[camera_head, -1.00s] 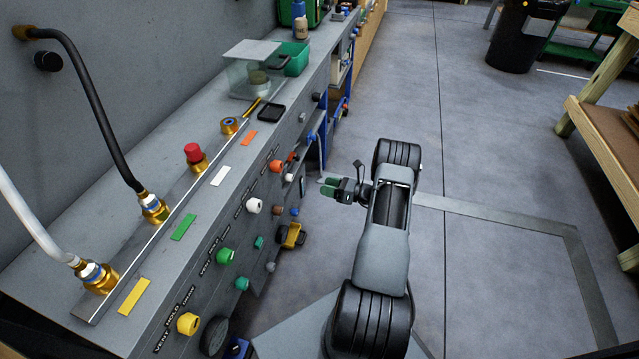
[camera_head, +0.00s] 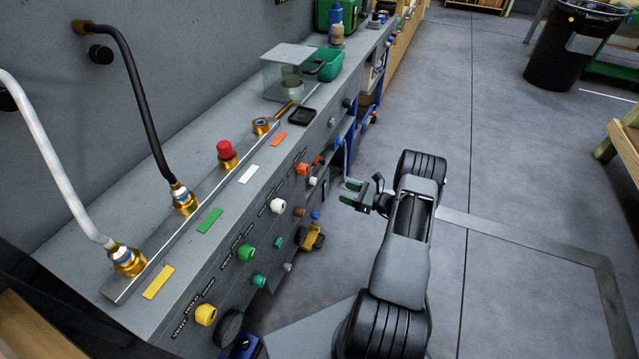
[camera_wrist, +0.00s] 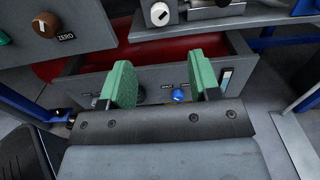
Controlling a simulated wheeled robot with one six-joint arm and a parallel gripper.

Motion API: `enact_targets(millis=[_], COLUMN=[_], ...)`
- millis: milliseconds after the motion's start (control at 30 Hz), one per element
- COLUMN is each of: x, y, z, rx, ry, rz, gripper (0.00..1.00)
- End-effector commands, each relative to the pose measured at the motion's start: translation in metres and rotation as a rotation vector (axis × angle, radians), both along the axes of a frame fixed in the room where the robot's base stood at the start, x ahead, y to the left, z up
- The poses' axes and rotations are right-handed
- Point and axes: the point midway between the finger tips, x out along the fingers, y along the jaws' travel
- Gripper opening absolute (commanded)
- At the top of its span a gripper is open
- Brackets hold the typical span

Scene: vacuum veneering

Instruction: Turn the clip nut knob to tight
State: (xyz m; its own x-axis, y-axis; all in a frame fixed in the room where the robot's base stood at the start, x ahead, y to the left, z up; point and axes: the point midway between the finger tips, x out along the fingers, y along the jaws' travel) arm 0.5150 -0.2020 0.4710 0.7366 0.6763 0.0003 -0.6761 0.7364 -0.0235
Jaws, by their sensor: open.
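I cannot tell which knob is the clip nut knob, as most labels are too small to read. In the wrist view a blue knob (camera_wrist: 179,95) on a grey front panel shows between my gripper's (camera_wrist: 158,62) two green finger pads, apart from them. A brown knob (camera_wrist: 46,28) marked ZERO is at upper left, and a white knob (camera_wrist: 160,14) with a dark slot is at top centre. In the head view my gripper (camera_head: 350,192) is open and empty beside the bench front, right of an orange knob (camera_head: 302,169) and a small blue knob (camera_head: 315,215).
The grey bench (camera_head: 120,210) runs along the left, its front carrying several knobs, including yellow (camera_head: 206,315), green (camera_head: 246,253) and white (camera_head: 278,206). A yellow-and-black part (camera_head: 312,238) juts out below. A red surface (camera_wrist: 70,65) lies behind the panel. Open floor (camera_head: 505,180) is at right.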

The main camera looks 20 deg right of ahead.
Motion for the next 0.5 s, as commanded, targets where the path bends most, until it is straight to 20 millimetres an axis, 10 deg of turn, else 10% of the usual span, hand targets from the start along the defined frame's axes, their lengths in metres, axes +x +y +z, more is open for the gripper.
enact_targets(millis=[500], x=[0.069], y=[0.064], z=[-0.002], rx=[0.001], ry=[0.002], rz=[0.004], gripper=[0.57])
